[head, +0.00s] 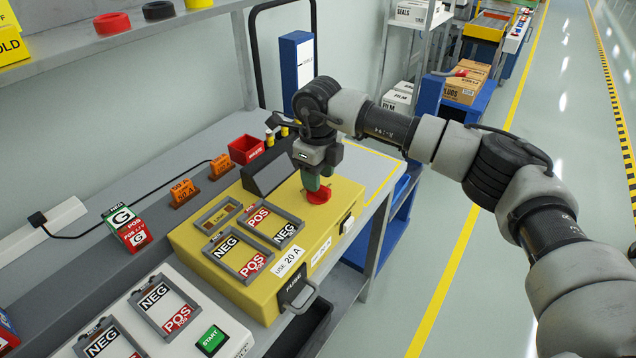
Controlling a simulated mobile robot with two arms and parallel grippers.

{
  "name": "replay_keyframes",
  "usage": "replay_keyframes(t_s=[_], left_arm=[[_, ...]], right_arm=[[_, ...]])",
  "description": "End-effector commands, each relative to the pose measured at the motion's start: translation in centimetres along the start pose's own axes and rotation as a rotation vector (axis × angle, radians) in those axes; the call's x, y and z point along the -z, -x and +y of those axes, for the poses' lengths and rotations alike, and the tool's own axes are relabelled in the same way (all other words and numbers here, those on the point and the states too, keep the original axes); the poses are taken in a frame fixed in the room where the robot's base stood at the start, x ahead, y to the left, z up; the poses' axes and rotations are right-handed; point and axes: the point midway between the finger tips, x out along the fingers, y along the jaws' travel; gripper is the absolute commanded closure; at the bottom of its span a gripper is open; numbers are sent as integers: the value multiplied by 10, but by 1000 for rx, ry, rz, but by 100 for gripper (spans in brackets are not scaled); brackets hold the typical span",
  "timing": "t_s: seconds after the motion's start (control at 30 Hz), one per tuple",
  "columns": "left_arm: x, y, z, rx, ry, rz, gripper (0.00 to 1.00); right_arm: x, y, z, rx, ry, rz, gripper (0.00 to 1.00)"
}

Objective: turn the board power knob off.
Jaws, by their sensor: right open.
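A red knob (321,196) sits on the top face of the yellow board box (190,236), near its far right corner. My right gripper (312,184) points down at the knob, with its greenish fingertips at or just above it. The fingers cover part of the knob, and I cannot tell whether they touch it. My right gripper is open, though the gap between its fingers is hard to see. The knob's markings are not readable from here. My left gripper is not in view.
A dark sloped block (268,174) and a red bin (246,149) stand behind the box. The yellow box carries framed NEG and POS slots and a black fuse handle (300,298). A white panel with a green START button (212,340) lies in front. The floor aisle at right is clear.

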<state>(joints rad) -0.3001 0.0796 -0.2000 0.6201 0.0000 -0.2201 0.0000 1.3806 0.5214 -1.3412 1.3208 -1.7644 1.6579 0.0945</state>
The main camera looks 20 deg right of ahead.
Motion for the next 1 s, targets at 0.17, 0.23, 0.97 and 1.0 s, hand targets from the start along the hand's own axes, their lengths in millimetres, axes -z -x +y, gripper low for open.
replay_keyframes(t_s=[0.17, 0.23, 0.97, 1.0], left_arm=[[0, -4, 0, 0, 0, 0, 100], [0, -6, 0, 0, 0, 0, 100], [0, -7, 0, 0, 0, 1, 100], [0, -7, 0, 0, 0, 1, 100]], right_arm=[[-1, 39, 0, 3, 0, -5, 56], [-1, 52, 0, 2, 1, -4, 56], [0, 80, 0, 0, 1, -1, 56], [0, 80, 0, 0, 1, -1, 56]])
